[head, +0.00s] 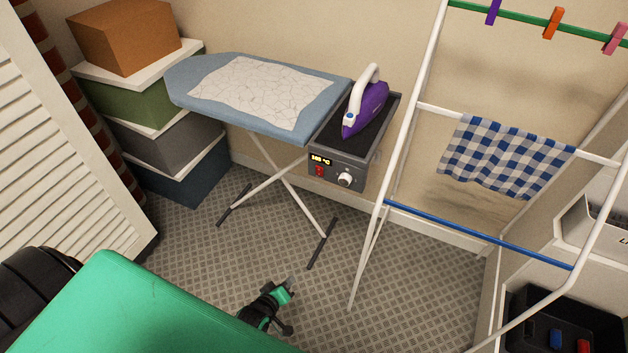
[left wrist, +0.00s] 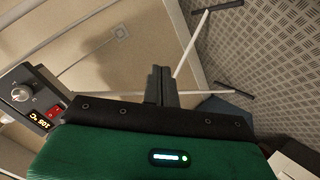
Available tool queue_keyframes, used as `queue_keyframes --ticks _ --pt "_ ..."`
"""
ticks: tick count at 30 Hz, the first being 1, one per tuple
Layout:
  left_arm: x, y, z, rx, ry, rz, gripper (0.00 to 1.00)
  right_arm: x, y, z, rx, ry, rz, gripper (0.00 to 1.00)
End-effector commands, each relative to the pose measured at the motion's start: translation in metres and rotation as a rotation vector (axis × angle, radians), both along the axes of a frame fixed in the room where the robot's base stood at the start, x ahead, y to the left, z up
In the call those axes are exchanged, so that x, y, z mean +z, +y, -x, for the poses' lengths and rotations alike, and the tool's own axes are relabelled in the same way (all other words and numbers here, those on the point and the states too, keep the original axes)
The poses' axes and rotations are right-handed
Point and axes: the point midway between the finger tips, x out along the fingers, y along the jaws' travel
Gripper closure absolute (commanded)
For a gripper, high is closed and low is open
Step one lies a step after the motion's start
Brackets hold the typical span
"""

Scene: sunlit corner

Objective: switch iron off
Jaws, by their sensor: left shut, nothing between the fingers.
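The purple and white iron (head: 368,108) rests on a dark pad on top of a grey control box (head: 328,172) at the right end of the ironing board (head: 345,88). The box front has a lit display (head: 320,160), a red switch (head: 319,171) and a white knob (head: 345,180). In the left wrist view, tilted, are the knob (left wrist: 21,94), the red switch (left wrist: 55,111) and the display with orange digits (left wrist: 40,121). My left gripper (head: 290,284) is shut and empty, low in front of the box and apart from it; its fingers (left wrist: 161,72) show in the wrist view.
A white drying rack (head: 407,150) with a checked cloth (head: 508,157) stands right of the box. Stacked boxes (head: 150,105) stand left of the board. The board's crossed legs (head: 285,183) reach the floor. Patterned floor between the legs and my gripper is clear.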

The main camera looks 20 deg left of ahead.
Motion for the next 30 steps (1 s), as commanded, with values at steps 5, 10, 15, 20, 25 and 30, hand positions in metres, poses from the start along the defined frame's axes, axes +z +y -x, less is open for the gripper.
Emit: queue_keyframes --ticks 5,10,15,20,25,30 --pt "0.105 0.007 -0.058 0.113 -0.265 0.284 1.00 -0.004 -0.001 -0.002 0.001 0.001 0.002 0.64" --pt "0.186 0.013 -0.081 0.152 -0.447 0.510 1.00 -0.005 0.000 -0.005 0.000 -0.002 0.001 0.64" --pt "0.228 0.016 -0.088 0.155 -0.537 0.632 1.00 -0.004 0.002 -0.013 0.000 -0.010 -0.001 0.64" --pt "0.238 0.017 -0.089 0.156 -0.556 0.663 1.00 -0.003 0.004 -0.017 -0.002 -0.013 -0.004 0.64" --pt "0.237 0.017 -0.089 0.156 -0.555 0.661 1.00 -0.003 0.008 -0.017 -0.003 -0.014 -0.008 0.64" --pt "0.238 0.017 -0.092 0.156 -0.555 0.660 1.00 -0.003 0.012 -0.016 -0.005 -0.015 -0.013 0.64"
